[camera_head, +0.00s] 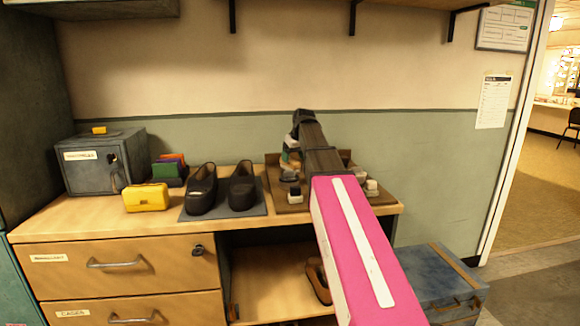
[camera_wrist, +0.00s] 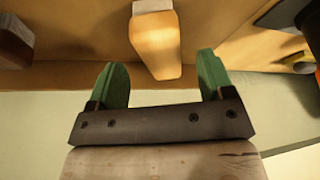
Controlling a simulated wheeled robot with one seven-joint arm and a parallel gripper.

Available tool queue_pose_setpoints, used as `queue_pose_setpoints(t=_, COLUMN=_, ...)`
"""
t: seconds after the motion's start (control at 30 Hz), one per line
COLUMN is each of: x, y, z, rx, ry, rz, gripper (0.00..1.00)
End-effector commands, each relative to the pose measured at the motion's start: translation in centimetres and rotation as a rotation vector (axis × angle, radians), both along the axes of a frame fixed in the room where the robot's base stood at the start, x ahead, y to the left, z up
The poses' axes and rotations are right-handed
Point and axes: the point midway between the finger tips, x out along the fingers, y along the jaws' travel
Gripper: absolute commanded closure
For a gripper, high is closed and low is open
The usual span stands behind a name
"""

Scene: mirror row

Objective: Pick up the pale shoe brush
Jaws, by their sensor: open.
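In the wrist view my gripper (camera_wrist: 155,80) is open, its two green fingers spread apart with nothing between them. A brush with a light orange-tan wooden body and a whitish end (camera_wrist: 155,45), which looks like the pale shoe brush, lies just beyond the gap, roughly centred on it. It appears apart from both fingers. In the head view my pink arm reaches over a brown tray (camera_head: 385,198) at the right of the counter and hides part of it. Small items with whitish parts stand there; I cannot tell which is the pale brush.
A brown-ended block (camera_wrist: 14,48) lies left in the wrist view, and a dark item (camera_wrist: 288,14) lies right. On the counter are black shoes (camera_head: 201,190) on a grey mat, a yellow case (camera_head: 147,198) and a grey metal box (camera_head: 103,162). The green wall (camera_head: 430,160) stands close behind.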

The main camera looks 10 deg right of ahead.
Motion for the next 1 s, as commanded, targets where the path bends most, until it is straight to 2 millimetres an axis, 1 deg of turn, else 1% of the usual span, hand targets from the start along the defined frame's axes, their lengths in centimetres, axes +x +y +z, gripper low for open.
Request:
queue_pose_setpoints(t=0.2, x=1.2, y=0.5, z=-2.7, rx=-0.001, ry=0.002, rz=0.000, gripper=0.26)
queue_pose_setpoints(t=0.3, x=1.5, y=0.7, z=-3.6, rx=-0.001, ry=0.002, rz=0.000, gripper=0.26)
queue_pose_setpoints(t=0.53, x=1.6, y=0.7, z=-3.9, rx=0.000, ry=0.001, rz=0.000, gripper=0.26)
queue_pose_setpoints(t=0.57, x=1.6, y=0.7, z=-3.9, rx=0.000, ry=0.001, rz=0.000, gripper=0.29)
queue_pose_setpoints(t=0.6, x=1.6, y=0.7, z=-3.9, rx=0.000, ry=0.001, rz=0.000, gripper=0.42)
queue_pose_setpoints(t=0.67, x=1.6, y=0.7, z=-3.9, rx=0.000, ry=0.001, rz=0.000, gripper=0.61)
queue_pose_setpoints(t=0.7, x=1.6, y=0.7, z=-3.9, rx=0.000, ry=0.001, rz=0.000, gripper=0.74)
queue_pose_setpoints(t=0.73, x=1.6, y=0.7, z=-3.9, rx=0.000, ry=0.000, rz=0.000, gripper=0.81)
queue_pose_setpoints(t=0.77, x=1.6, y=0.7, z=-3.8, rx=0.000, ry=0.000, rz=0.000, gripper=0.81)
queue_pose_setpoints(t=0.8, x=1.6, y=0.7, z=-3.8, rx=0.000, ry=0.000, rz=0.000, gripper=0.85)
queue_pose_setpoints(t=1.0, x=1.6, y=0.7, z=-3.8, rx=0.000, ry=0.000, rz=0.000, gripper=0.85)
